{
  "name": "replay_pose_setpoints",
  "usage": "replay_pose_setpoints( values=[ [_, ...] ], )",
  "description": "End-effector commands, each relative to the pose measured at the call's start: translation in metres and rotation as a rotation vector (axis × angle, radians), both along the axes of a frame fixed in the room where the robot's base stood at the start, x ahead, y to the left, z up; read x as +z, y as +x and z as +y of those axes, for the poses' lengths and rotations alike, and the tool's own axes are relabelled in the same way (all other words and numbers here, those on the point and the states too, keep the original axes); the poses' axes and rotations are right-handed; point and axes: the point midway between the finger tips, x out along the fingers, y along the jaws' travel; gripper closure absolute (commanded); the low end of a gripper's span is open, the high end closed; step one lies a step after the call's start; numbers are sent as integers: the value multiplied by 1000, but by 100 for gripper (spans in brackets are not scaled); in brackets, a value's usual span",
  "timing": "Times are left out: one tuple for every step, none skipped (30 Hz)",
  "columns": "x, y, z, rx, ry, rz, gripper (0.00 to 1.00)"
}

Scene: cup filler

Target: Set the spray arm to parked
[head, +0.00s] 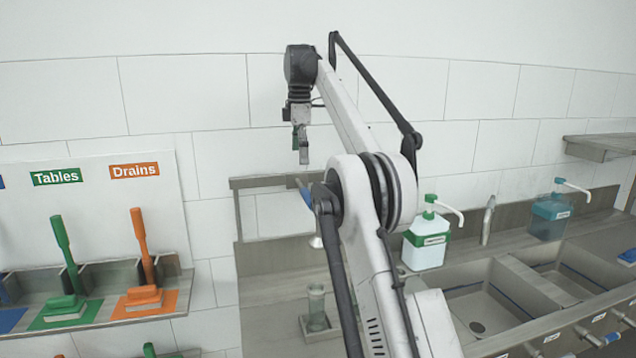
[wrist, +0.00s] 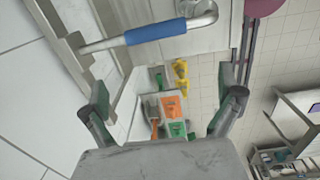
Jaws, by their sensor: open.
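The spray arm is most likely the bent metal tube with a blue sleeve (wrist: 155,33) across the top of the wrist view. In the head view a small blue piece (head: 304,194) shows below my gripper, and my arm hides what lies right of it. My gripper (head: 303,158) hangs above it near the tiled wall, apart from it in the picture. In the wrist view the two fingers (wrist: 162,108) are spread with nothing between them, and the blue sleeve lies beyond the fingertips. I cannot tell which setting the spray arm is in.
A metal rail (head: 262,182) runs along the wall beside the blue piece. A clear cup (head: 316,305) stands below it. Soap bottles (head: 426,240) and metal sinks (head: 480,305) are to the right. Green (head: 65,255) and orange (head: 142,250) brushes sit at the left.

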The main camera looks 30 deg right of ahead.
Motion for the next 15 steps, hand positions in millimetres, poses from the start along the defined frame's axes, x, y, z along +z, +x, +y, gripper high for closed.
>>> replay_pose_setpoints(
  values=[
    [5, 3, -5, 19, 2, 10, 0],
    [5, 3, -8, 30, 4, 16, 0],
    [4, 4, -10, 44, 5, 21, 0],
    [4, 5, -12, 51, 6, 24, 0],
    [4, 5, -13, 59, 6, 27, 0],
    [3, 6, -15, 67, 7, 30, 0],
    [3, 6, -15, 71, 8, 32, 0],
    [2, 6, -16, 74, 8, 34, 0],
    [1, 6, -16, 76, 8, 35, 0],
    [0, 6, -16, 78, 9, 36, 0],
    [-1, 6, -16, 78, 9, 36, 0],
    [-4, 6, -16, 78, 9, 36, 0],
    [-6, 6, -16, 78, 9, 36, 0],
    [-8, 6, -16, 78, 9, 36, 0],
    [-12, 6, -16, 78, 8, 35, 0]
  ],
)
